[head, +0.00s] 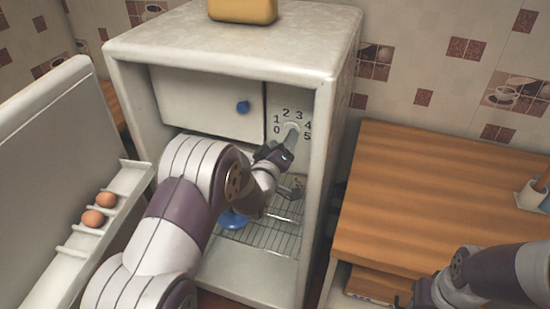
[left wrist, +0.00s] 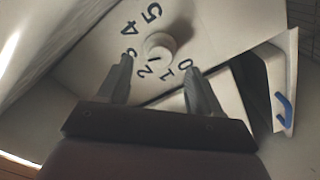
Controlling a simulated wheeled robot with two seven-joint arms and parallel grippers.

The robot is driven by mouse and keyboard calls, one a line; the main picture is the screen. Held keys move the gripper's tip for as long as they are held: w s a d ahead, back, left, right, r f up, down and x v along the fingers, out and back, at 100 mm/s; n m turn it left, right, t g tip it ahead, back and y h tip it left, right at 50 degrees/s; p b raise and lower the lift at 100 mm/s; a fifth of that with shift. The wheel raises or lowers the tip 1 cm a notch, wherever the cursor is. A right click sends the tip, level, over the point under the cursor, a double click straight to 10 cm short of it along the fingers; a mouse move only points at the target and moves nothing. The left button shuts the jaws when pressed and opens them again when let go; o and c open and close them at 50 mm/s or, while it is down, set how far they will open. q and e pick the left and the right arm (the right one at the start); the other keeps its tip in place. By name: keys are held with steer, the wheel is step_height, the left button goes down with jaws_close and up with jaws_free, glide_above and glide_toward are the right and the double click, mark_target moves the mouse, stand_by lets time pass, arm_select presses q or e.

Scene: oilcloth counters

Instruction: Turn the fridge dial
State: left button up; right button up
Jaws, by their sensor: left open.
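The fridge (head: 330,60) stands open. Its pale round dial (head: 291,127) is on the inner panel at the upper right, ringed by the numbers 0 to 5. My left gripper (head: 290,160) is inside the fridge, just in front of and below the dial, partly covering it. In the left wrist view the dial (left wrist: 158,46) shows ahead, between the lines of the open left fingers (left wrist: 162,72). It is not clamped; touch cannot be told. A small dark mark on its face lies on the side towards 1 and 2. My right gripper (head: 422,292) is low at the right, partly hidden.
The open fridge door (head: 45,165) with two eggs is at the left. A freezer flap with a blue knob (head: 243,107) is beside the dial. A wire shelf (head: 262,235) with a blue item lies below. A wooden counter (head: 440,190) stands right.

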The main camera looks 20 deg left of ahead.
arm_select(q)
steer(key=s+b, duration=0.1)
steer(key=s, duration=0.7)
steer(key=shift+s+a, duration=0.15)
steer(key=shift+s, duration=0.2)
